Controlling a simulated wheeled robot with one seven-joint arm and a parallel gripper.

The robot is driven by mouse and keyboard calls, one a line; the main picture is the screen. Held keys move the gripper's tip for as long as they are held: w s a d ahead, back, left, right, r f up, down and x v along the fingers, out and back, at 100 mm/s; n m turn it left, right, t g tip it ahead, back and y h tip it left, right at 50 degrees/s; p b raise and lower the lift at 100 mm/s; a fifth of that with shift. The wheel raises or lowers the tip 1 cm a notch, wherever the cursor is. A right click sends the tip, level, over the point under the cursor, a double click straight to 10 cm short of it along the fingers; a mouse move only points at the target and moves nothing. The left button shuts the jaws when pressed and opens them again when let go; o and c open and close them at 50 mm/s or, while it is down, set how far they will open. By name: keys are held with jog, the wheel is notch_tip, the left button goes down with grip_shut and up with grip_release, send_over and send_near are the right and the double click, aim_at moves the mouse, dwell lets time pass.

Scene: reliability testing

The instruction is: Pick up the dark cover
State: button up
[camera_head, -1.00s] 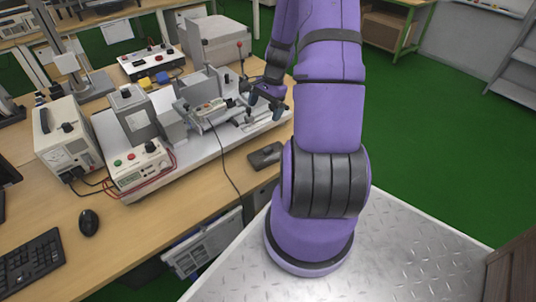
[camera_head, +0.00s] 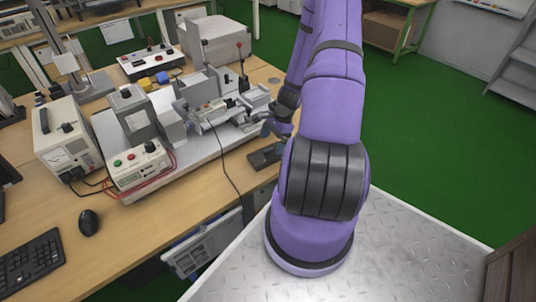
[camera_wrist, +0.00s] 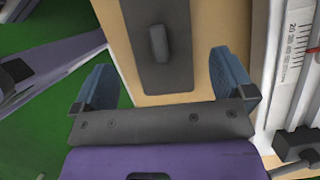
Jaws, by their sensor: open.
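The dark cover (camera_head: 262,158) is a flat dark grey plate with a small raised handle. It lies on the wooden bench near its right front edge. In the wrist view the cover (camera_wrist: 176,75) sits ahead of my gripper (camera_wrist: 163,80), its handle roughly between the lines of the two blue fingers. The fingers are wide apart with nothing between them. In the head view my gripper (camera_head: 277,128) is just behind and above the cover, apart from it; my arm partly hides the gripper and may hide the cover's right end.
A test rig on a pale base plate (camera_head: 215,150) stands left of the cover; its scaled edge (camera_wrist: 299,60) shows at right in the wrist view. A thin black cable (camera_head: 228,170) runs down beside the cover. A meter box (camera_head: 66,140) and mouse (camera_head: 88,222) are farther left.

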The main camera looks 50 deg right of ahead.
aim_at(269, 148)
jog(key=shift+x, duration=2.6)
jog(key=shift+w+a, duration=0.1)
jog(key=shift+r, duration=0.1)
jog(key=c, duration=0.8)
